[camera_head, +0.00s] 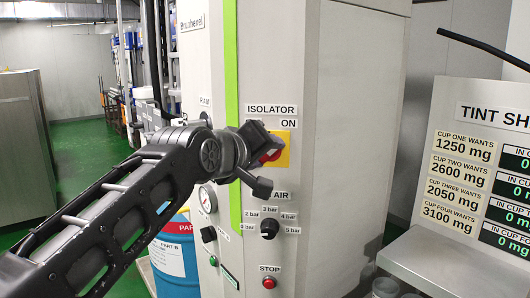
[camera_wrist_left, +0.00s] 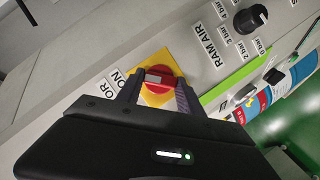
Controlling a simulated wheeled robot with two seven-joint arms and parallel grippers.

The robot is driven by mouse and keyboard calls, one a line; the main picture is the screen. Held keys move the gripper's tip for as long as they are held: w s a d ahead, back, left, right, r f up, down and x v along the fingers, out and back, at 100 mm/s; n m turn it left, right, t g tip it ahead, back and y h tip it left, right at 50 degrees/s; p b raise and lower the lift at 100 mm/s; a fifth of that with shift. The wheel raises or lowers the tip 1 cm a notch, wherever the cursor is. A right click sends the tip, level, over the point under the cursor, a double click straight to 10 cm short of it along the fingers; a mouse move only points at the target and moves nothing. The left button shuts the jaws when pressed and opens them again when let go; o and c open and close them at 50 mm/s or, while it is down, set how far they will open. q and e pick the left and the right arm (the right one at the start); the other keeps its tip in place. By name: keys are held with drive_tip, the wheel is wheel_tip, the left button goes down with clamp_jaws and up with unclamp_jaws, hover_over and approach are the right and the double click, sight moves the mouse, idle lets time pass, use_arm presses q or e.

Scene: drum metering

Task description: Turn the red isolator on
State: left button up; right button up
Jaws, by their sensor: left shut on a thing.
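The red isolator (camera_head: 270,156) is a red rotary handle on a yellow plate (camera_head: 284,150), on the front of the grey cabinet under the labels "ISOLATOR" and "ON". My left gripper (camera_head: 262,158) is at it and hides most of the handle in the head view. In the left wrist view the red isolator (camera_wrist_left: 160,80) sits between the two fingers of the left gripper (camera_wrist_left: 157,90), which are shut on its handle. A pale mark shows on the handle.
Below the isolator are the ram air knob (camera_head: 269,228), a red stop button (camera_head: 269,283) and a pressure gauge (camera_head: 207,199). A blue drum (camera_head: 172,262) stands behind my left arm. A tint sheet board (camera_head: 470,170) stands at the right above a grey shelf (camera_head: 450,265).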

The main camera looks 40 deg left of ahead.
use_arm(q)
drive_tip(key=o, duration=1.4)
drive_tip(key=shift+b+v, duration=0.85)
drive_tip(key=shift+v, duration=3)
drive_tip(key=shift+f, duration=0.1)
